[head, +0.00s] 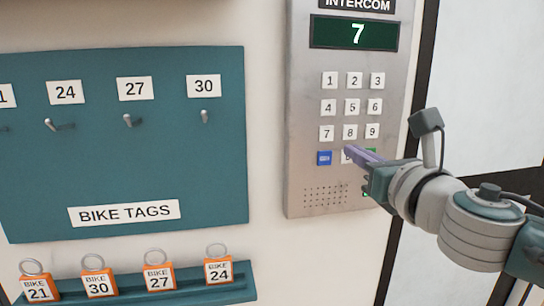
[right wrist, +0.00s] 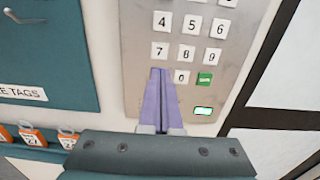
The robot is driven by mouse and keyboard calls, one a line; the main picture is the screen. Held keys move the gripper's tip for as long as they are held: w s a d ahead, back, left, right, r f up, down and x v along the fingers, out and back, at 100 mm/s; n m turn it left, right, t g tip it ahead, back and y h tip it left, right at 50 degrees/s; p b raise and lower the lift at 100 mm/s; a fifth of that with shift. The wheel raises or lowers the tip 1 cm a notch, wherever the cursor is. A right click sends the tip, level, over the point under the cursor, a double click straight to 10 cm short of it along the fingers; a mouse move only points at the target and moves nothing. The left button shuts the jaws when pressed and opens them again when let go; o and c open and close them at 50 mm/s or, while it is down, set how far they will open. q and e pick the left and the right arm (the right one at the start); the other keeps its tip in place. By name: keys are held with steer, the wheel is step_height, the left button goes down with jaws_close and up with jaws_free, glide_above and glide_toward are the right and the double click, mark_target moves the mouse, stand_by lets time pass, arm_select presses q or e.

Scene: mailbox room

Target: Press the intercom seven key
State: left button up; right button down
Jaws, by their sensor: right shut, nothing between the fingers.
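The intercom (head: 300,100) is a grey metal panel on the wall, and its green display (head: 357,34) reads 7. The seven key (head: 327,133) is a white square at the left of the third key row. It also shows uncovered in the right wrist view (right wrist: 160,51). My right gripper (head: 350,151) is shut and empty. Its purple fingertips appear in front of the lower keys, just below and right of the seven key, partly covering the 0 key (right wrist: 181,76). I cannot tell whether they touch the panel. My left gripper is not in view.
A teal bike tags board (head: 150,170) with hooks hangs left of the intercom. Several orange bike tags stand on a teal ledge (head: 190,290) below it. A blue key (head: 324,158) and a green key (right wrist: 205,79) flank the 0 key. A dark frame edge runs at the right.

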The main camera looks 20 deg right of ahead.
steer(key=shift+v, duration=2.15)
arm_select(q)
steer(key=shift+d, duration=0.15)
